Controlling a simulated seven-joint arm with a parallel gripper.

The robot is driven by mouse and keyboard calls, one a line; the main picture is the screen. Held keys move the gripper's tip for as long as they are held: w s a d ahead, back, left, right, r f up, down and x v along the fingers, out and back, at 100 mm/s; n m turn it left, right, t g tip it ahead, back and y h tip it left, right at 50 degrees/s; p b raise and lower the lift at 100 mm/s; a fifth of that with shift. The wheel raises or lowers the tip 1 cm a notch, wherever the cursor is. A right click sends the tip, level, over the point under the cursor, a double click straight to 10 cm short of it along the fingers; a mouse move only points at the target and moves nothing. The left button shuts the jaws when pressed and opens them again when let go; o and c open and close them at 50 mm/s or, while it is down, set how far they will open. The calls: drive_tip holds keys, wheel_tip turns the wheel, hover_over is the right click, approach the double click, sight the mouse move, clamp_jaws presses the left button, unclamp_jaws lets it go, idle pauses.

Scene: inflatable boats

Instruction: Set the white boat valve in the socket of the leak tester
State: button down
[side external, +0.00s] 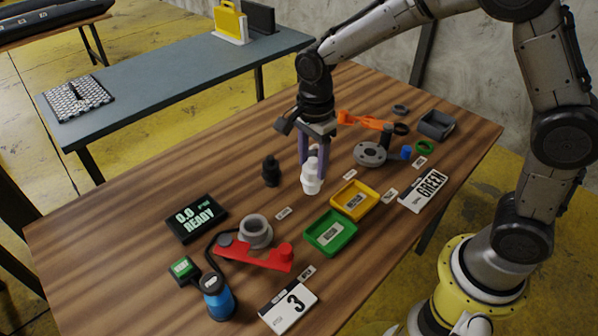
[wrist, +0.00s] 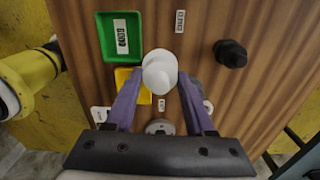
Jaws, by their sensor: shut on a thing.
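The white boat valve (side external: 311,182) is upright between the purple fingers of my gripper (side external: 313,165), which is shut on it. In the wrist view the valve (wrist: 160,74) sits between the two fingertips. I cannot tell whether its lower end touches the table. The leak tester's grey round socket (side external: 256,228) is on a red base (side external: 262,257), to the front left of my gripper. The socket looks empty. The tester's dark display (side external: 196,217) reads "0.0 READY".
A black valve (side external: 271,171) stands left of my gripper. A green tray (side external: 330,233) and a yellow tray (side external: 355,201) lie to the front right. A blue cylinder (side external: 217,298) with a hose stands by the tester. A grey flange (side external: 370,154) and orange tool (side external: 362,121) lie behind right.

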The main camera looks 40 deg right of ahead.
drive_tip(key=s+d+r, duration=0.2)
drive_tip(key=s+r, duration=0.3)
drive_tip(key=s, duration=0.5)
drive_tip(key=w+a+r, duration=0.1)
drive_tip(key=w+a, duration=1.2)
drive_tip(key=w, duration=0.1)
drive_tip(key=shift+a+f, duration=0.5)
drive_tip(key=shift+f, duration=1.45)
drive_tip(key=shift+a+f, duration=0.55)
drive_tip(key=shift+f, duration=1.35)
drive_tip(key=shift+a+f, duration=0.5)
drive_tip(key=shift+f, duration=1.45)
drive_tip(key=shift+f, duration=0.5)
drive_tip(key=shift+c, duration=0.9)
unclamp_jaws()
